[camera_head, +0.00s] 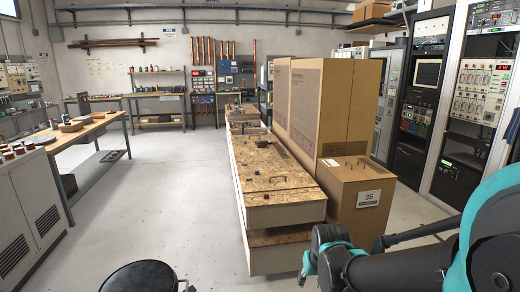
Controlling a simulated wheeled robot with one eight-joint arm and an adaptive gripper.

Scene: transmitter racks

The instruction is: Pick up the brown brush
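I cannot make out the brown brush for certain; the small items in view are too far off to tell apart. A long low crate with a chipboard top (262,185) stands in the middle, with several small dark, red and blue items on it. A wooden workbench (95,128) at the left bears a brown block-like item (71,127) and other small things. My teal and black arm fills the lower right corner, in front of the crate's near right side. I see no gripper fingers.
A tall cardboard box (335,105) and a smaller one with a white label (350,200) stand right of the crate. Equipment racks (475,95) line the right. A grey cabinet (30,200) stands at the left.

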